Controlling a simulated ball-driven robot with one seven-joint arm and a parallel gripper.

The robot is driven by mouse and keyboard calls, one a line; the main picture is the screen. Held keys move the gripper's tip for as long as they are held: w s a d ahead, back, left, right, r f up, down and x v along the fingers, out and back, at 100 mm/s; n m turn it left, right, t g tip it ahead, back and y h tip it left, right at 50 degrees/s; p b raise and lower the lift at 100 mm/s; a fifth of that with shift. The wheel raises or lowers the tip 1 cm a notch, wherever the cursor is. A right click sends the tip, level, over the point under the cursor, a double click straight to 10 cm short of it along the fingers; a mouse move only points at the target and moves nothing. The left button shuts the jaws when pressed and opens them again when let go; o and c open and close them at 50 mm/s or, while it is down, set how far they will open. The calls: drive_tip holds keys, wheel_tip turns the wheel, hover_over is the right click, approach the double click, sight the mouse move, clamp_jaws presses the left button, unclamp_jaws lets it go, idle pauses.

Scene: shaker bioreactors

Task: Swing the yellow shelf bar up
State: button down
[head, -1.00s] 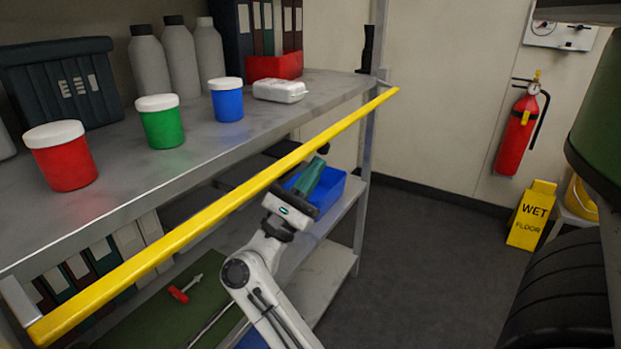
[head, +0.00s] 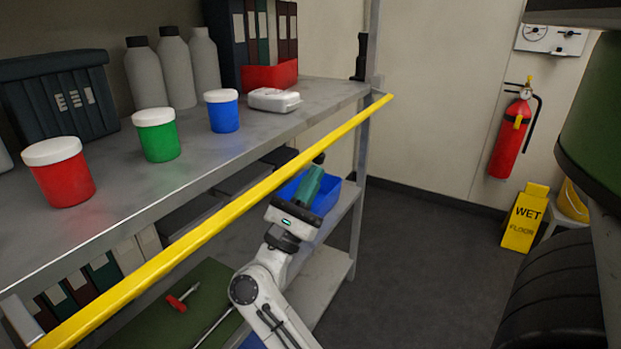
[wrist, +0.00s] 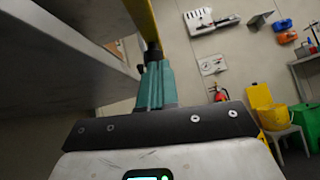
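The long yellow shelf bar (head: 215,223) runs along the front of the shelf, a little below the top board's edge, from the lower left to the upright post at the right.
The top board (head: 190,185) carries red (head: 60,180), green (head: 158,142) and blue (head: 222,115) jars near its front. A blue bin (head: 327,196) sits on the lower shelf behind my gripper. A yellow wet-floor sign (head: 524,220) stands at the right. The floor between is clear.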

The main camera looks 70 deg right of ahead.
drive_tip(key=shift+s+a+r+n+t+y+p, duration=0.15)
drive_tip(key=shift+r+n+t+y+p, duration=0.8)
drive_tip(key=shift+r+n+t+p, duration=2.75)
drive_tip(key=shift+s+d+r+n+t+y+p, duration=0.15)
drive_tip(key=shift+r+n+t+y+p, duration=0.85)
drive_tip(key=shift+n+t+p, duration=5.25)
drive_tip(key=shift+s+a+r+n+t+y+p, duration=0.15)
drive_tip(key=shift+r+n+y+p, duration=0.7)
drive_tip(key=shift+r+n+p, duration=4.7)
wheel_tip(320, 180, down, 6)
drive_tip(key=m+p, duration=0.5)
